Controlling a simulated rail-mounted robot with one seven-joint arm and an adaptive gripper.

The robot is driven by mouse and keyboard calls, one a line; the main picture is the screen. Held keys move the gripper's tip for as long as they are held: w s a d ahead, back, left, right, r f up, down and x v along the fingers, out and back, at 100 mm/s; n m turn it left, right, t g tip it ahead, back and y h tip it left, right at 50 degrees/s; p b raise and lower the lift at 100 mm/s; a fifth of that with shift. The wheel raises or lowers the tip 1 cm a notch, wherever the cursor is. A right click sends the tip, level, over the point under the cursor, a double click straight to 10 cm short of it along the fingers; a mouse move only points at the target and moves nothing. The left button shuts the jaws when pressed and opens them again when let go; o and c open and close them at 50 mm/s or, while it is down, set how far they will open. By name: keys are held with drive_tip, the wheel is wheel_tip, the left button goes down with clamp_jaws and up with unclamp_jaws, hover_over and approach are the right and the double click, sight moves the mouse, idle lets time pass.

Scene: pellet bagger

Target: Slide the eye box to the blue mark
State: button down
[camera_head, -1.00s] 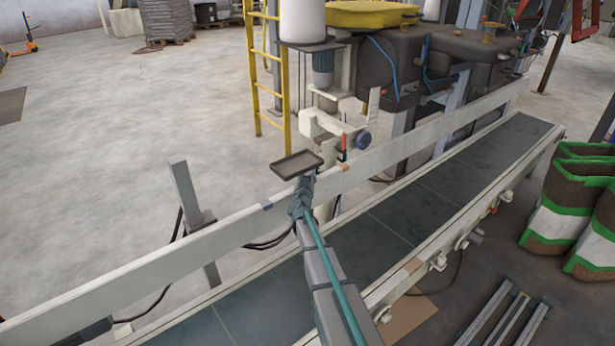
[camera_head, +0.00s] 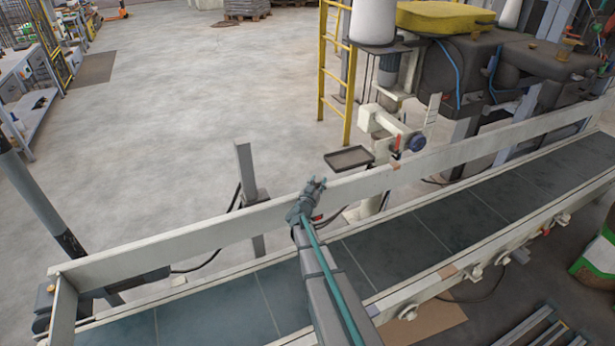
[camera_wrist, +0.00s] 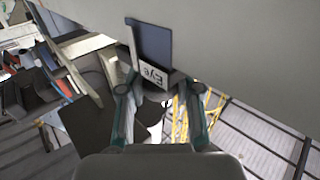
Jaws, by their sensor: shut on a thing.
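My gripper (camera_head: 315,184) is at the far guide rail of the conveyor. In the wrist view my gripper (camera_wrist: 161,92) is shut on the eye box (camera_wrist: 155,80), a small piece with a white face lettered "Eye", held between the two fingers. A dark blue patch (camera_wrist: 155,42), which looks like the blue mark, shows on the pale rail face right beyond the box. In the head view the box and the far rail's blue mark are hidden behind my gripper and arm.
The guide rail (camera_head: 190,236) runs along the belt (camera_head: 400,240). An orange-brown mark (camera_head: 395,166) is on it to the right. A small dark tray (camera_head: 348,158) stands behind the rail. A blue-grey mark (camera_head: 372,311) is on the near rail. A post (camera_head: 245,175) stands left.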

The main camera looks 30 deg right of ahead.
drive_tip(key=shift+a, duration=0.5)
drive_tip(key=c, duration=0.8)
unclamp_jaws()
drive_tip(key=shift+o, duration=0.2)
drive_tip(key=v, duration=1.2)
